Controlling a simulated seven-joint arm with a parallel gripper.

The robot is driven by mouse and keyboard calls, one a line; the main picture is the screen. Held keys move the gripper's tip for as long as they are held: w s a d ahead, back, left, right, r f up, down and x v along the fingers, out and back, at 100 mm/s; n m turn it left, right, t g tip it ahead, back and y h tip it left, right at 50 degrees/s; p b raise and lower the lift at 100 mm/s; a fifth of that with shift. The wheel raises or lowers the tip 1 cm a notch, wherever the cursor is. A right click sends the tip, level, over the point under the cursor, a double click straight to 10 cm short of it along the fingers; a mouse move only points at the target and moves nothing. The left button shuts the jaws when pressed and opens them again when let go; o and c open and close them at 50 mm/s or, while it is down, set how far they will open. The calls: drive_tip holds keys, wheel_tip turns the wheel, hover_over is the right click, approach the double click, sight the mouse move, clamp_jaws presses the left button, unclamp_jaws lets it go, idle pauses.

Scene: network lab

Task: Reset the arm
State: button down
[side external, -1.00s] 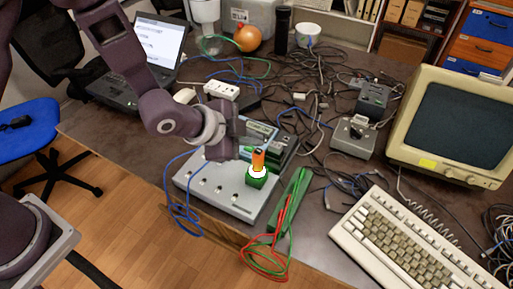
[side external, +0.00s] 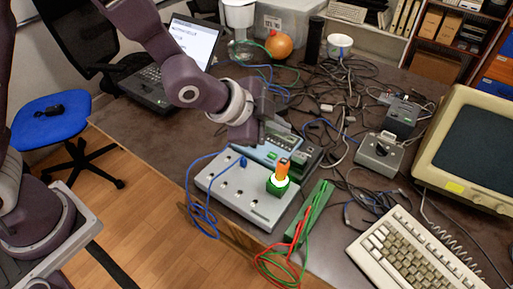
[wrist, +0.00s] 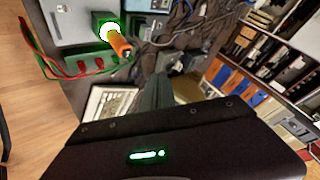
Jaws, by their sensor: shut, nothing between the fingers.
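My gripper (side external: 264,118) is shut and empty, raised above the back of the grey box (side external: 232,199) on the desk. Its dark fingers also show in the wrist view (wrist: 155,92). A green block with a white ring and an orange upright piece (side external: 281,172) sits on the box's right part. It appears at the upper left of the wrist view (wrist: 115,40), apart from the fingers. A blue plug (side external: 243,163) with a blue cable stands at the box's back edge. A device with a display (side external: 270,153) behind the box is partly hidden by my gripper.
A green strip (side external: 316,212) with red and green leads lies right of the box. A keyboard (side external: 420,258), monitor (side external: 475,150) and switch box (side external: 379,155) are at the right. Tangled cables cover the desk's middle. A laptop (side external: 175,65) and orange ball (side external: 279,45) are at the back.

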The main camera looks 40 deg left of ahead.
drive_tip(key=s+a+r+n+y, duration=0.2)
drive_tip(key=s+a+r+n, duration=0.6)
drive_tip(key=a+r, duration=0.45)
drive_tip(key=s+a+n+g+y, duration=0.1)
drive_tip(key=s+a+n, duration=0.2)
drive_tip(key=s, duration=0.6)
drive_tip(key=s+a+r+n+g, duration=0.1)
drive_tip(key=s+a+n, duration=0.1)
drive_tip(key=s, duration=0.7)
drive_tip(key=shift+s+a+n+g+y, duration=0.35)
drive_tip(key=shift+a+n+g+y, duration=0.05)
drive_tip(key=shift+a, duration=0.2)
